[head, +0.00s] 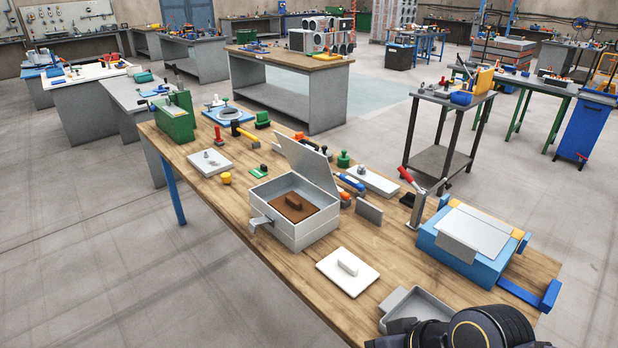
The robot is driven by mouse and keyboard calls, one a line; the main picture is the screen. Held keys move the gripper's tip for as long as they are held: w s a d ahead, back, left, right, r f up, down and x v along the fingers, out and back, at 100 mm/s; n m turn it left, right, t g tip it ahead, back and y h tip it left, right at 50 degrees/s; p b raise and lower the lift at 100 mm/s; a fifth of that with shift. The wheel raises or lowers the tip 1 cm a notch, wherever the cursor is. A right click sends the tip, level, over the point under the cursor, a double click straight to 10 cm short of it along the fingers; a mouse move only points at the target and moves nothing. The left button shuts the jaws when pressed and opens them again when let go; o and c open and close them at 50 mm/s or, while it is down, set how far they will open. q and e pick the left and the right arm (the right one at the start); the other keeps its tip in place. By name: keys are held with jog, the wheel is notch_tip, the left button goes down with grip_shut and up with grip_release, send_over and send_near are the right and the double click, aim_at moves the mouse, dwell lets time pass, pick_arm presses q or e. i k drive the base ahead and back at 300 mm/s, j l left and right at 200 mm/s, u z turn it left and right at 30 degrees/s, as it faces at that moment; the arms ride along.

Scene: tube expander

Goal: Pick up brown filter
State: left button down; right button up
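A brown filter (283,210) lies flat inside the open grey metal box (311,236) on the wooden workbench. A small raised grip (294,202) stands up from its middle. The box's lid (308,163) is raised at the back. A dark part of my own arm shows at the bottom right edge, but no fingers can be made out. My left gripper is not in view. No gripper is seen at the box or the filter.
A white plate with a grip (364,281) lies in front of the box. A grey tray (433,305) is at the front right, close to my arm. A blue and grey device (456,262) stands at the right. Several tools and small parts lie behind the box.

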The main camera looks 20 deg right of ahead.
aim_at(295, 207)
jog(key=k+l+u, duration=0.15)
jog(key=k+l, duration=0.2)
jog(key=k, duration=0.15)
jog(key=k+l+u, duration=0.1)
jog(key=k+l, duration=0.2)
jog(key=k, duration=0.2)
jog(key=k+l+u, duration=0.1)
jog(key=l, duration=0.4)
jog(key=k+l+u, duration=0.1)
jog(key=l, duration=0.35)
jog(key=k+l, duration=0.1)
jog(key=l, duration=0.4)
jog(key=i+l, duration=0.15)
jog(key=l, duration=0.25)
jog(key=i+l+u, duration=0.1)
jog(key=l, duration=0.25)
jog(key=i+l+u, duration=0.1)
jog(key=i+l, duration=0.15)
jog(key=l, duration=0.15)
jog(key=i+l, duration=0.15)
jog(key=l, duration=0.25)
